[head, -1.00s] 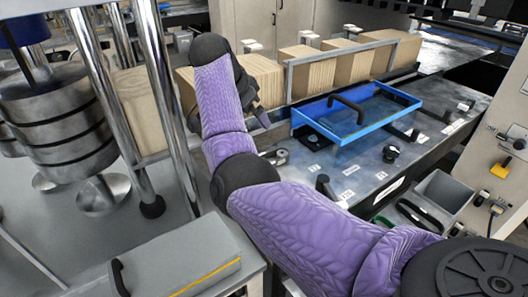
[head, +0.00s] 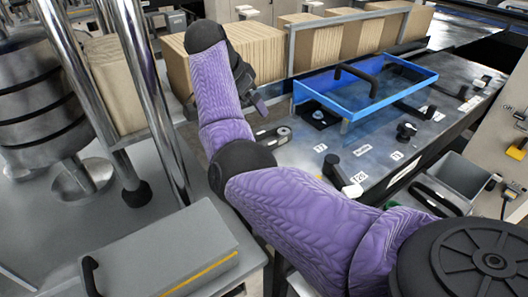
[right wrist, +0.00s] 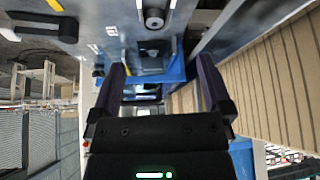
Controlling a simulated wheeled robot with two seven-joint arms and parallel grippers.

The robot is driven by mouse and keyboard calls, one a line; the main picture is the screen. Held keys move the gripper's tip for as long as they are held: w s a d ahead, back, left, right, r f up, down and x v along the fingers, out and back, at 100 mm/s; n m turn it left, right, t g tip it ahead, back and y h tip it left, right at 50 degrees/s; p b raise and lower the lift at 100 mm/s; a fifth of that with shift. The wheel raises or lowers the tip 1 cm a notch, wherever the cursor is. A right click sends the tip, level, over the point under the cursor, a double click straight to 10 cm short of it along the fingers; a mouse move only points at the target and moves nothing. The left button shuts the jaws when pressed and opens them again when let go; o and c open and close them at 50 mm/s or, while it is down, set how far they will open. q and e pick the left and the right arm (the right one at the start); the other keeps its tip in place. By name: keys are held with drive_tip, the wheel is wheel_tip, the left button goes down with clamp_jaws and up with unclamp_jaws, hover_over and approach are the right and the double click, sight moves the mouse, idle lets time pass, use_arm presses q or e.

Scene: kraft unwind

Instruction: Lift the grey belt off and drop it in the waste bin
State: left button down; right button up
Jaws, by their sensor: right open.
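My right gripper (head: 254,100) is at the end of the purple arm, over the near side of the machine bench and beside the tan stacks. Its jaws are apart in the right wrist view (right wrist: 162,78), with nothing between the fingertips. A small dark-and-grey elongated piece with round ends (head: 272,137) lies on the bench just below the gripper, apart from it. I cannot tell whether it carries the grey belt. An open grey bin (head: 464,178) stands at the right, possibly the waste bin. My left gripper is out of view.
A blue-framed clear cover (head: 365,95) with a black handle is on the bench. Tan stacks (head: 255,50) stand behind a metal rail. Chrome columns (head: 150,95) rise at the left. A grey box (head: 160,255) is at the front left. Black knobs stick up from the bench.

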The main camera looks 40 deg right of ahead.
sight(264, 137)
wheel_tip(264, 137, down, 4)
drive_tip(key=shift+w+r+b, duration=0.1)
drive_tip(key=shift+r+b, duration=0.1)
drive_tip(key=shift+b, duration=0.85)
drive_tip(key=b+x, duration=0.1)
drive_tip(key=x, duration=0.8)
drive_tip(key=shift+d+f+b, duration=0.15)
drive_tip(key=shift+f+b, duration=0.2)
drive_tip(key=shift+b, duration=0.05)
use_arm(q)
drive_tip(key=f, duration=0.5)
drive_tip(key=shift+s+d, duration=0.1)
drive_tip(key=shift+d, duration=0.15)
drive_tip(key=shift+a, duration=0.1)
use_arm(e)
drive_tip(key=shift+c, duration=0.3)
drive_tip(key=shift+c, duration=1.1)
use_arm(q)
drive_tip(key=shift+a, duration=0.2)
use_arm(e)
drive_tip(key=c, duration=0.7)
